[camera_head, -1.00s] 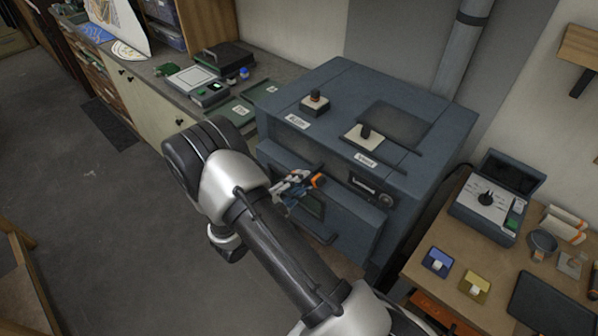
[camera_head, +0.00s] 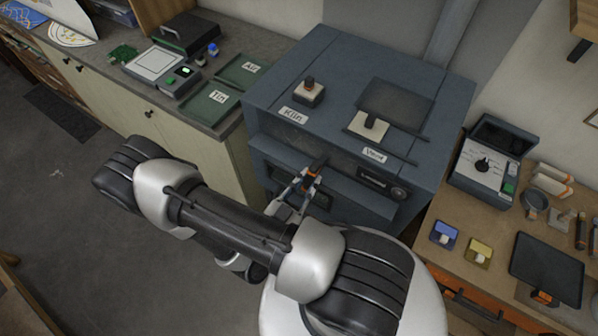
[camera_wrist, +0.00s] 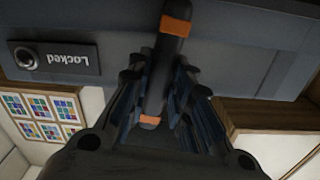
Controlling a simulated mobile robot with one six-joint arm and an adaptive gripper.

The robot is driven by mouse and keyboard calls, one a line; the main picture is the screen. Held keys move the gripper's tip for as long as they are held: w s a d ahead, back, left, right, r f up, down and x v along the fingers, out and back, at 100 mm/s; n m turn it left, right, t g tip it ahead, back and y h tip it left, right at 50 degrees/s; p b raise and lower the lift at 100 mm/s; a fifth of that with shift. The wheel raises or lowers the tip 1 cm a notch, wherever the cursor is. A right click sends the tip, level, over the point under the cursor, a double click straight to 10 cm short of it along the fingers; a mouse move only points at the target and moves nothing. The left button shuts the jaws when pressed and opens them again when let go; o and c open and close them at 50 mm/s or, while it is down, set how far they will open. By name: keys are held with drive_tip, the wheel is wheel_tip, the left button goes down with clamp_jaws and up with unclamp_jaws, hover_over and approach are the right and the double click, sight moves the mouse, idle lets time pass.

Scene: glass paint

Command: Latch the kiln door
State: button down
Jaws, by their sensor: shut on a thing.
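The kiln (camera_head: 345,75) is a large blue-grey box with a front door (camera_head: 350,195), partly hidden behind my arm. Whether the door is fully flush cannot be told. A dark bar handle with orange bands (camera_head: 318,165) is at the front of the kiln. My gripper (camera_head: 306,181) is at this handle. In the wrist view the handle (camera_wrist: 168,55) runs between the fingers of my gripper (camera_wrist: 157,92), which are shut on it. A plate reading "Locked" (camera_wrist: 68,60) is beside the handle, with a round metal piece at its end.
Two knobbed blocks stand on the kiln top, by labels "Kiln" (camera_head: 293,115) and "Vent" (camera_head: 374,154). A left counter holds green trays (camera_head: 208,108). A right table (camera_head: 440,215) carries a control box (camera_head: 490,160) and small tools. Open floor (camera_head: 50,190) lies at left.

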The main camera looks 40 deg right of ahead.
drive_tip(key=shift+n, duration=0.7)
drive_tip(key=c, duration=1.4)
unclamp_jaws()
drive_tip(key=shift+c, duration=0.2)
drive_tip(key=v, duration=1.2)
